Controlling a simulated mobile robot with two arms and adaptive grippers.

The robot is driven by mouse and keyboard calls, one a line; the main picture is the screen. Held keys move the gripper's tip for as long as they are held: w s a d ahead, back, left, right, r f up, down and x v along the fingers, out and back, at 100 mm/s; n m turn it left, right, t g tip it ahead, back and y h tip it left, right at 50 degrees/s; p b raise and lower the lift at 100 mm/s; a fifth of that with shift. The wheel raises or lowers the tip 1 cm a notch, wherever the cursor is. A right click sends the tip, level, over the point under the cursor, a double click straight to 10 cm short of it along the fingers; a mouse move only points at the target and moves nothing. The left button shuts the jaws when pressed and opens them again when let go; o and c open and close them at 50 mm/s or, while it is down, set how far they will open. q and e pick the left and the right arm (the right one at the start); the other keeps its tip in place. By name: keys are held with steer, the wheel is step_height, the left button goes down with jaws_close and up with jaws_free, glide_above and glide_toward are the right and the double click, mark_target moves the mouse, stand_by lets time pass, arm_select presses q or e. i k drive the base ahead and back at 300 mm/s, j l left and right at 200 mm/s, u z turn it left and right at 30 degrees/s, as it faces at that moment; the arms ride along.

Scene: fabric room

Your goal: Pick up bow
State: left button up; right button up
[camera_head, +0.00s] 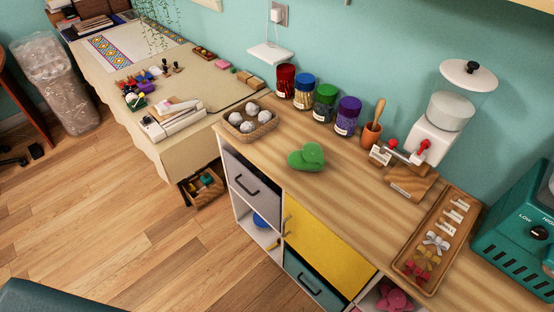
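A wooden tray (405,252) lies on the counter at the right. Small bows lie in its near half: a silver-white bow (437,242), a gold bow (428,258) and a red bow (416,269) nearest the front. Several small white pieces lie in the far half of the tray. Which bow the task means cannot be told. Neither of my grippers is in view.
On the wooden counter stand a grinder-like machine (434,140), a teal appliance (520,235), several lidded jars, a basket (249,126) of white balls and a green rounded object (306,157). The floor (130,220) at the left is mostly clear.

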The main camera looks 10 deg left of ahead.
mark_target(437, 240)
steer(key=z, duration=1.2)
